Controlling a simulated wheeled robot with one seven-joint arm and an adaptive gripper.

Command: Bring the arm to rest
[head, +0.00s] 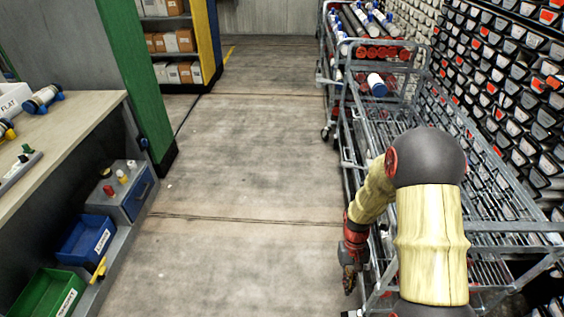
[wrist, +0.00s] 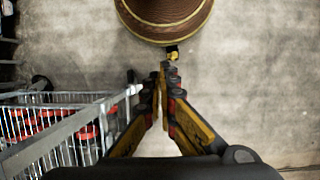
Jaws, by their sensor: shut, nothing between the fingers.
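My arm (head: 432,240) shows at the right of the head view, bent at a dark elbow joint, with cream and dark links in front of the wire cart. My gripper (wrist: 165,72) is shut and empty in the wrist view, its yellow and black fingers meeting at the tips above the bare floor.
A grey wire cart (head: 355,155) stands along the right, with liners on its far end. A wall of core liners (head: 500,70) is behind it. A wooden bench (head: 75,130) with blue (head: 90,238) and green bins (head: 48,295) is at the left. The floor (head: 240,170) between is clear.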

